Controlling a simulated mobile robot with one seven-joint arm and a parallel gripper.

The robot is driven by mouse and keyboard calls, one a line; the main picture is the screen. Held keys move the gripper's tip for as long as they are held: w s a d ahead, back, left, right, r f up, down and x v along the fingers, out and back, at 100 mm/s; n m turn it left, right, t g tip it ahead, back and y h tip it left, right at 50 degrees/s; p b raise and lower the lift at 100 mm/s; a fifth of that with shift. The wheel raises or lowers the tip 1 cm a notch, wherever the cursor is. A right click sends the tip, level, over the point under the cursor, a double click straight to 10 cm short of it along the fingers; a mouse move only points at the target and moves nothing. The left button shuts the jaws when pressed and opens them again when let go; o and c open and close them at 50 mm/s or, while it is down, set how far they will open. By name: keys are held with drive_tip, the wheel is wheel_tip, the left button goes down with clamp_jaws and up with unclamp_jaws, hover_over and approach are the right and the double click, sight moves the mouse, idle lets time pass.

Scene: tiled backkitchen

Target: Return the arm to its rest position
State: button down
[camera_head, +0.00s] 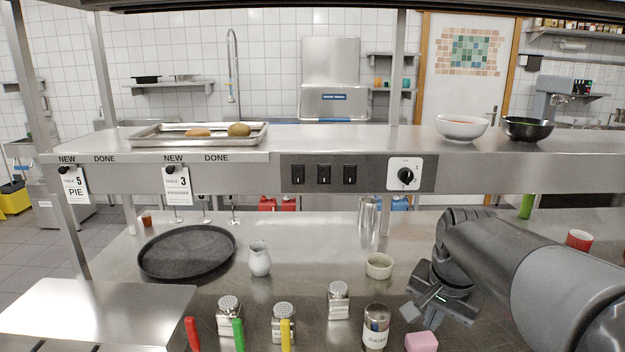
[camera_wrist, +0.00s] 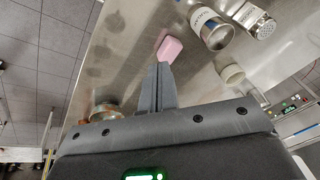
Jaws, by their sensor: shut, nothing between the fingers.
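My arm comes in from the right in the head view. My gripper (camera_head: 411,317) points down toward the counter at the lower right. In the wrist view my gripper (camera_wrist: 163,66) has its fingers pressed together with nothing between them. A pink block (camera_head: 421,341) lies on the counter just beside the fingertips; it also shows in the wrist view (camera_wrist: 170,48), just beyond the tips. The gripper seems to be above the counter, and I cannot tell its exact height.
A sugar shaker (camera_head: 375,328), metal shakers (camera_head: 338,300) and a small cream bowl (camera_head: 379,266) stand left of the gripper. A red cup (camera_head: 579,240) stands at the right. The steel shelf (camera_head: 340,140) with a white bowl (camera_head: 461,127) and black bowl (camera_head: 527,129) overhangs the counter.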

drive_tip(key=s+a+n+t, duration=0.1)
drive_tip(key=s+a+n, duration=0.2)
drive_tip(key=s, duration=0.3)
drive_tip(key=s+a+f+n+t, duration=0.1)
drive_tip(key=s+a+n, duration=0.2)
drive_tip(key=s+n, duration=0.2)
drive_tip(key=shift+s+f, duration=0.25)
drive_tip(key=shift+s, duration=0.45)
drive_tip(key=c, duration=2.1)
unclamp_jaws()
drive_tip(key=shift+a, duration=0.1)
